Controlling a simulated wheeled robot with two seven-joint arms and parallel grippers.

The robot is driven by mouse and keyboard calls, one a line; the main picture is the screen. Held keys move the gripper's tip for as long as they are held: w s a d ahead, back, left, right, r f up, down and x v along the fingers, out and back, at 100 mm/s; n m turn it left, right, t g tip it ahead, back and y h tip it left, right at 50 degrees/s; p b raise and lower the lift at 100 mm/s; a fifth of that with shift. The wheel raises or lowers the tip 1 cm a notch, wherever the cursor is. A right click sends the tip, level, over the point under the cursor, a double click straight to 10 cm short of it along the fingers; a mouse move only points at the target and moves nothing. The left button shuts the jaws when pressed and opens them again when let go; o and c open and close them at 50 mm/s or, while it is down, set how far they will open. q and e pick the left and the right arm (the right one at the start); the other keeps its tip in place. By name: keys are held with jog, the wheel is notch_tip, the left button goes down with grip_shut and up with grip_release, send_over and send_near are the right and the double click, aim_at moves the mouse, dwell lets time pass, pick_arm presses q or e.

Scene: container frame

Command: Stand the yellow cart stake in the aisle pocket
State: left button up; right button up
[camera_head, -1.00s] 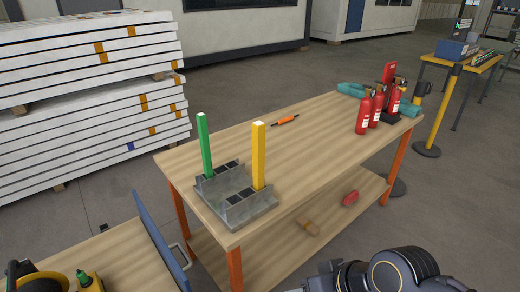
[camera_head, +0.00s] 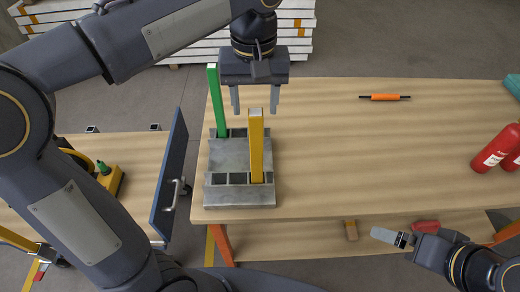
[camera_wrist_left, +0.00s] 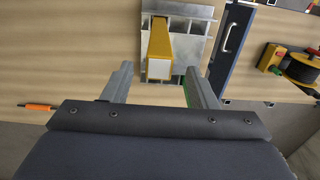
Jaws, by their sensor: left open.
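The yellow stake (camera_head: 257,147) stands upright in the right pocket of the near row of the grey metal base (camera_head: 228,160). The green stake (camera_head: 217,103) stands upright in the far row, at its left. My left gripper (camera_head: 254,112) is open and empty, pointing down behind the yellow stake's top in the head view. In the left wrist view the yellow stake (camera_wrist_left: 160,42) shows beyond the open fingers (camera_wrist_left: 158,72), its pale top near the gap between them. I see no contact. My right gripper (camera_head: 388,237) is at the lower right; its jaw opening is unclear.
The base sits at the left end of a wooden table (camera_head: 370,150). An orange tool (camera_head: 385,97) lies to the right. Red extinguishers (camera_head: 497,147) stand at the right. A blue panel with a handle (camera_head: 171,175) rises left of the table. The table's middle is clear.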

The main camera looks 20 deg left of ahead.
aim_at(256, 125)
pick_arm(q)
notch_tip(256, 125, down, 6)
jog(key=shift+d+r, duration=0.15)
jog(key=shift+r, duration=0.1)
jog(key=shift+s+f, duration=0.15)
jog(key=shift+f, duration=0.15)
jog(key=shift+c, duration=0.3)
grip_shut()
